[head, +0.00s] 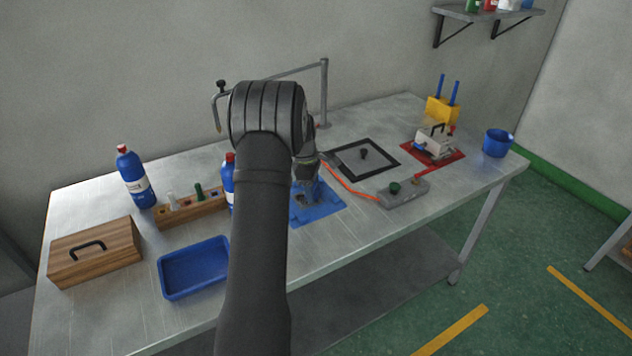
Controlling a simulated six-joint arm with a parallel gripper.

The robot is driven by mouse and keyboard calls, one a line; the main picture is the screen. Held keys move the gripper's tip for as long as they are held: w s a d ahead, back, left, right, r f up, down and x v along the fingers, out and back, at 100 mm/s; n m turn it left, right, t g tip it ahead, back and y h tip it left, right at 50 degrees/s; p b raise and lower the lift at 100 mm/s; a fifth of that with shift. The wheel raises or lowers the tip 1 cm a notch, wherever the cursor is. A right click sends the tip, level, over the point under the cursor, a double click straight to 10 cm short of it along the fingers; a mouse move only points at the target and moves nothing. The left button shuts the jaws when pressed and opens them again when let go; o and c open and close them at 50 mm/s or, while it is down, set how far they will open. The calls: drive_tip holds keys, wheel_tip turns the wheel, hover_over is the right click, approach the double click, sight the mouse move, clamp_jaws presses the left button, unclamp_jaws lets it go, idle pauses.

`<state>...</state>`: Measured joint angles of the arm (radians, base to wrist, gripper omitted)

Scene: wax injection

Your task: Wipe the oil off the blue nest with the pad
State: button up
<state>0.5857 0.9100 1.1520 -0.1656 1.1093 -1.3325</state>
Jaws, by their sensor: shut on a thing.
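The blue nest (327,211) lies on the metal bench, right of my dark arm, which covers part of its left side. My gripper (307,188) points down over the nest, at or close above its surface. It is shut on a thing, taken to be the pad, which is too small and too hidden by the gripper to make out. I cannot tell whether it touches the nest. No oil can be made out from here.
Left on the bench (115,325) are a wooden box (95,262), a blue tray (190,275), a bottle rack (190,210) and blue bottles (136,178). Right of the nest are a grey control box (403,196) with an orange cable, a black-framed plate (355,160), a red mat (445,157) and a blue bucket (497,143).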

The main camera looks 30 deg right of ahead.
drive_tip(key=shift+a, duration=2.8)
drive_tip(key=shift+d, duration=3.55)
drive_tip(key=shift+s+a, duration=0.15)
drive_tip(key=shift+a, duration=3.4)
drive_tip(key=shift+d, duration=3.1)
drive_tip(key=r, duration=0.2)
drive_tip(key=shift+d+r, duration=0.35)
drive_tip(key=shift+r, duration=2.8)
